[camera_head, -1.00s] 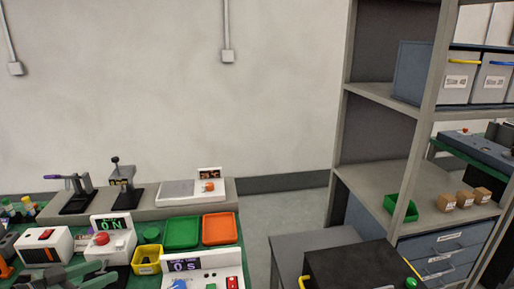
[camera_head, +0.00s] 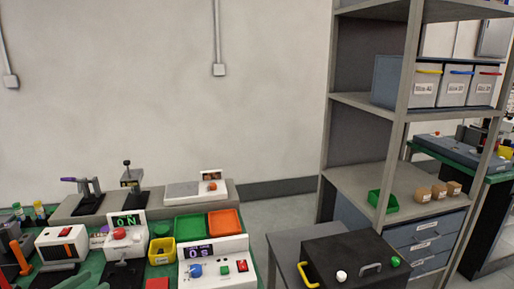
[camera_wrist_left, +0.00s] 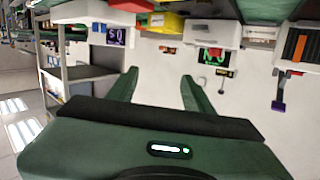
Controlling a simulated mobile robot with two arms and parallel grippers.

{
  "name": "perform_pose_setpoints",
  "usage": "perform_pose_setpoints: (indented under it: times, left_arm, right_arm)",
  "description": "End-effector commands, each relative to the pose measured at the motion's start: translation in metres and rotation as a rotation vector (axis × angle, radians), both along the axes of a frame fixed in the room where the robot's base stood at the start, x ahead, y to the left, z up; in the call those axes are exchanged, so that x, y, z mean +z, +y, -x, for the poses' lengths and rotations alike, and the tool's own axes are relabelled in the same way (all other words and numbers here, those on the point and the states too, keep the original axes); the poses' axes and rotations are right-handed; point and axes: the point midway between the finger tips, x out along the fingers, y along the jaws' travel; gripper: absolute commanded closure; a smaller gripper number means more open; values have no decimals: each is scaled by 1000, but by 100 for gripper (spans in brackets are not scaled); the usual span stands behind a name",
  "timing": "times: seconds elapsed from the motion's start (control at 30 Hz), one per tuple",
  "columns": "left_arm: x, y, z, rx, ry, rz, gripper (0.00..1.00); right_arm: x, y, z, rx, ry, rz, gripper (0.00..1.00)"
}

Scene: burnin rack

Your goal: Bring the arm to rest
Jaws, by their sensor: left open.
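My left gripper (camera_wrist_left: 160,75) shows in the left wrist view with its two green fingers apart and nothing between them. In the head view only a small green part of it shows at the bottom left edge, in front of the bench with the devices; the rest is cut off. The wrist view shows the bench devices upside down beyond the fingers, and the fingers look clear of them. My right gripper is not in view.
The bench holds a white box with a display (camera_head: 210,262), a yellow bin (camera_head: 161,250), a green tray (camera_head: 189,227) and an orange tray (camera_head: 224,223). A black box (camera_head: 355,262) stands on a grey table. A shelf rack (camera_head: 365,100) holds labelled bins (camera_head: 453,87).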

Motion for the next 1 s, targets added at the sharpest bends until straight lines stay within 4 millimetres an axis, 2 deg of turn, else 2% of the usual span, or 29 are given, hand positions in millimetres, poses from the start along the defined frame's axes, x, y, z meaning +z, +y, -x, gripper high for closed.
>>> perform_pose_setpoints:
  times: [0.13,0.3,0.43,0.57,0.67,0.7,0.8,0.9,1.0]
  left_arm:
    - [14,-11,0,58,-123,26,49]
    - [29,-13,3,206,-255,60,49]
    - [23,-3,15,428,-284,77,49]
    - [-16,7,40,674,-148,51,49]
    - [-63,-1,69,795,69,3,49]
    - [-84,-10,83,816,175,-23,49]
    - [-130,-41,121,798,442,-91,49]
    - [-159,-75,154,717,643,-147,49]
    - [-176,-105,183,618,792,-190,49]
  right_arm:
    - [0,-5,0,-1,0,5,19]
    - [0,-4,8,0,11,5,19]
    - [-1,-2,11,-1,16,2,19]
    - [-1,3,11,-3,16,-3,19]
    - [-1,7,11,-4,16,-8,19]
    - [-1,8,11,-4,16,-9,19]
    - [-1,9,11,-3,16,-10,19]
    - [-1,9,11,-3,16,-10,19]
    - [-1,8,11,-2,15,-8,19]
